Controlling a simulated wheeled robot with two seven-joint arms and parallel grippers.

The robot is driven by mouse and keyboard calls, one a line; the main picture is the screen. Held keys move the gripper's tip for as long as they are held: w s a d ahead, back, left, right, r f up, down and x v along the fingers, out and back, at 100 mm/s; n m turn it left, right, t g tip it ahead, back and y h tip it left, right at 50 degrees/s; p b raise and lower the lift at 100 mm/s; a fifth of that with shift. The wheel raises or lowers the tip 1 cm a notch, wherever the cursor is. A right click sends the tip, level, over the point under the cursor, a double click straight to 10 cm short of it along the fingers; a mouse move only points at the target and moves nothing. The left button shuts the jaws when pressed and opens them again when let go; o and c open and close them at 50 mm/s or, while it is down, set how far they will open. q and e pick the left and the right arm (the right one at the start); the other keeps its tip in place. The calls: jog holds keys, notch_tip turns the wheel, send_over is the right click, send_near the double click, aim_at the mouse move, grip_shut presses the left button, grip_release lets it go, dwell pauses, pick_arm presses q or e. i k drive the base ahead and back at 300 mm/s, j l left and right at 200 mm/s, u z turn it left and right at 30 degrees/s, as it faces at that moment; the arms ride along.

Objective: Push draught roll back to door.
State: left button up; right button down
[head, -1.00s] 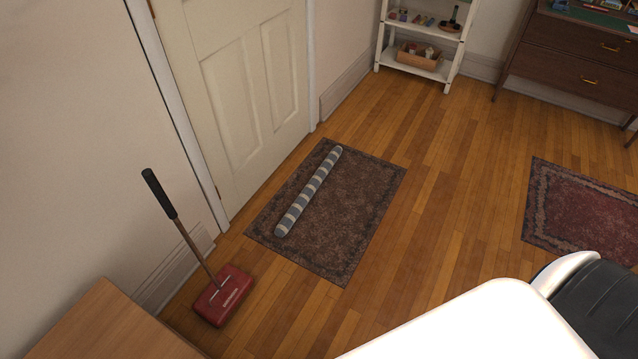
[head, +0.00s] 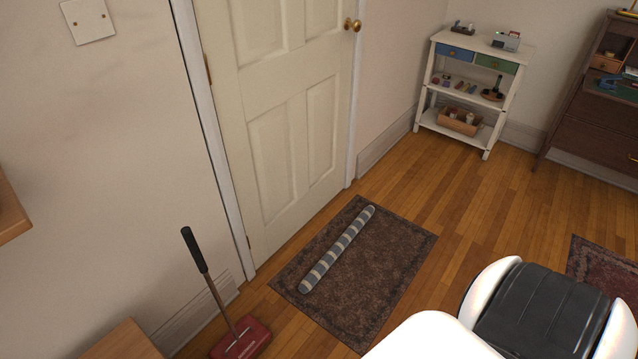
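The draught roll (head: 337,250), a long grey and cream striped tube, lies on a dark brown patterned mat (head: 385,262). It lies roughly parallel to the cream panelled door (head: 295,130), with a strip of mat between them. The door is shut and has a brass knob (head: 352,25) near its right edge. White and black parts of my own body fill the lower right. Neither of my grippers shows in the head view.
A red floor sweeper (head: 240,338) with an upright black-gripped handle stands left of the mat. A wooden surface (head: 122,345) is at lower left. A white shelf unit (head: 473,90) and a dark wooden desk (head: 590,125) stand at the back right. Bare floor lies right of the mat.

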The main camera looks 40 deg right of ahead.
aim_at(324, 263)
jog(key=i+l+u, duration=0.1)
jog(key=l+u, duration=0.3)
jog(key=l, duration=0.7)
jog(key=l+u, duration=0.45)
jog(key=l, duration=0.6)
jog(key=k, duration=0.05)
